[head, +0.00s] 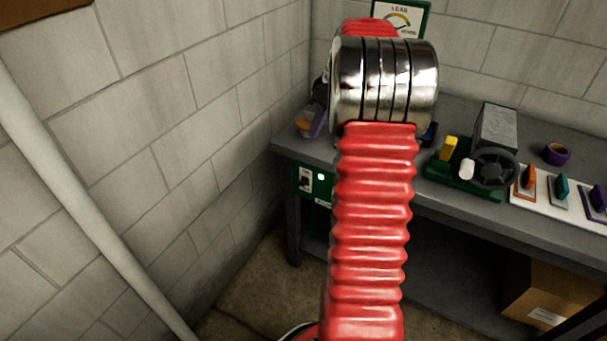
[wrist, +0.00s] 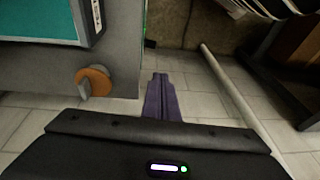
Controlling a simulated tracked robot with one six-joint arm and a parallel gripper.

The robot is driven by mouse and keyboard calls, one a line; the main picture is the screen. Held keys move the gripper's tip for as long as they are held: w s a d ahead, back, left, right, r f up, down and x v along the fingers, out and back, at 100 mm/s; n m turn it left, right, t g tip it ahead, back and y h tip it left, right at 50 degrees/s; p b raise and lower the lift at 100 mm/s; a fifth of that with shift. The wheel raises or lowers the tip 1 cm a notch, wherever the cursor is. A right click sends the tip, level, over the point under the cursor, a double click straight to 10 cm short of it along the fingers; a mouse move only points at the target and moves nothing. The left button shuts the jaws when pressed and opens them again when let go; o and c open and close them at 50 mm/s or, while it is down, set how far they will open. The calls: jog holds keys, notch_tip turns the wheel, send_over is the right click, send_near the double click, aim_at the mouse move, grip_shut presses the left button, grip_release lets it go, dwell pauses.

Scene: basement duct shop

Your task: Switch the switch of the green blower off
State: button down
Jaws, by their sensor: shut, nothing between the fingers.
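A dark green box with a white switch plate (head: 305,180) hangs under the bench's left end in the head view. A small light (head: 321,177) glows green-white beside the plate. The switch position is too small to read. My gripper (wrist: 160,76) has its purple fingers shut together and empty in the wrist view. In the head view my red arm and its metal rings hide most of it. A purple piece at the bench's left edge looks like my fingers. A teal panel (wrist: 40,22) on a grey body shows in the wrist view; I cannot tell what it belongs to.
On the bench (head: 460,208) stands a green-based machine (head: 465,190) with a black wheel. A white board (head: 548,195) with coloured pieces and a purple ring (head: 557,153) are to its right. An orange round piece (wrist: 93,82) and a pale pipe (wrist: 228,85) show in the wrist view.

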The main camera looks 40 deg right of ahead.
aim_at(302, 182)
jog(key=d, duration=0.1)
jog(key=d+f, duration=0.2)
jog(key=shift+s+d, duration=0.25)
jog(key=shift+f, duration=0.1)
jog(key=x, duration=2)
jog(key=shift+a, duration=0.25)
jog(key=shift+s, duration=0.15)
